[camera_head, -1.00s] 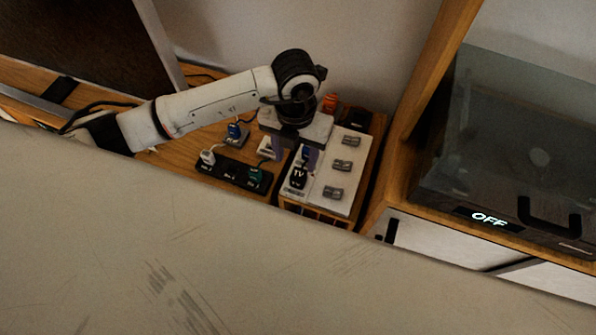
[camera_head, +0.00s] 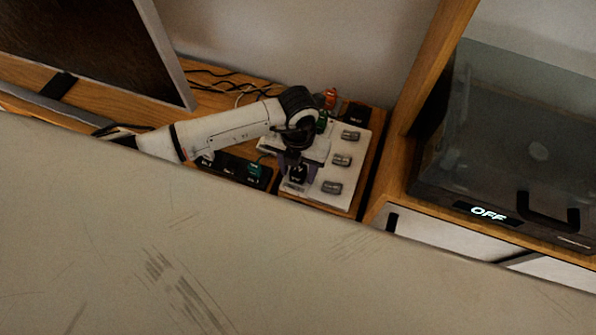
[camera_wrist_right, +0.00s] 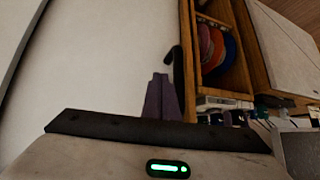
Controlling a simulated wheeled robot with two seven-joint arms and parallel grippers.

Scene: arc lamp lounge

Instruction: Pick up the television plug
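The television plug (camera_head: 298,173) is a black plug with small white lettering. It stands at the left front of the white board (camera_head: 325,184) on the wooden stand. My left gripper (camera_head: 298,169) points down over it, with one purple finger on each side of the plug. The fingers look spread; contact with the plug cannot be made out. My right gripper (camera_wrist_right: 161,98) shows only in the right wrist view, its purple fingers together with nothing between them. The television (camera_head: 85,40) is at the upper left.
Grey connectors (camera_head: 341,160) line the board's right side. A black power strip (camera_head: 234,169) with plugs lies left of it, partly behind my arm. Loose cables run along the wall. A large pale surface (camera_head: 250,260) hides the foreground.

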